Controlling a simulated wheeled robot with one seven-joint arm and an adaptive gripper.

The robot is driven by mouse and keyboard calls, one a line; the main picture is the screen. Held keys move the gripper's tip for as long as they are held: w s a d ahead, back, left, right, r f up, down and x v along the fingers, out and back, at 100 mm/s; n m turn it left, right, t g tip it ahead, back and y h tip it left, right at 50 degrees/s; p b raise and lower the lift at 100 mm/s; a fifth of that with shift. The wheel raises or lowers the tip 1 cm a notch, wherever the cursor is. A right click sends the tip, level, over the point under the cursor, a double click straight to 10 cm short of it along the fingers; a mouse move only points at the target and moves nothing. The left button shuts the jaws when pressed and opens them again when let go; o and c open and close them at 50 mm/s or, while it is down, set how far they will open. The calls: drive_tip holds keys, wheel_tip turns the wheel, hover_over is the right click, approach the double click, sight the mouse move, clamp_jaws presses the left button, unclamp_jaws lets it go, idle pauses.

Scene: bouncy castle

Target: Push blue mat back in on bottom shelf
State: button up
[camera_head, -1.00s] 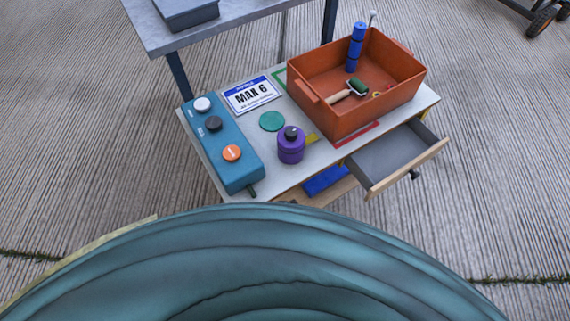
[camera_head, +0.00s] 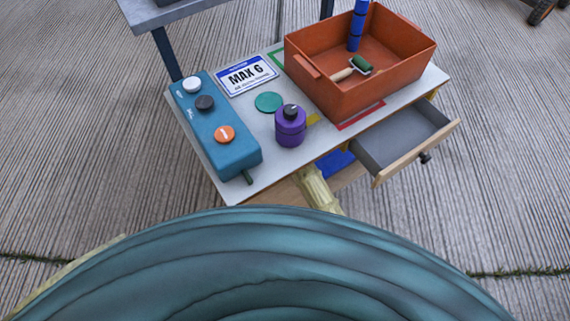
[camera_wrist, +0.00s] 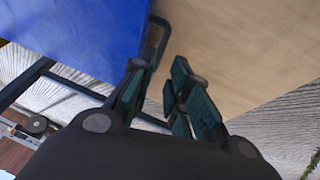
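The blue mat (camera_head: 336,165) lies on the wooden bottom shelf (camera_head: 278,192), under the white tabletop. In the wrist view the mat (camera_wrist: 75,32) fills the upper left, and the pale wood shelf (camera_wrist: 245,40) is at upper right. My gripper (camera_wrist: 157,72) is beside the mat's right edge, with a narrow gap between its dark teal fingers and nothing seen held. A thin dark loop (camera_wrist: 162,30) shows at the mat's edge near the left finger; whether it touches is unclear. In the head view a pale arm part of mine reaches to the shelf front; the fingers are hidden there.
An open drawer (camera_head: 398,160) juts out right of the mat. The white tabletop (camera_head: 235,180) holds an orange bin (camera_head: 350,100), a purple container (camera_head: 290,128), a blue control box (camera_head: 228,155) and a sign (camera_head: 246,75).

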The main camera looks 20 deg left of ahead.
drive_tip(key=b+x, duration=0.3)
drive_tip(key=x, duration=0.7)
drive_tip(key=shift+w+a+f, duration=0.1)
drive_tip(key=shift+w+f, duration=0.05)
drive_tip(key=shift+f, duration=0.2)
clamp_jaws()
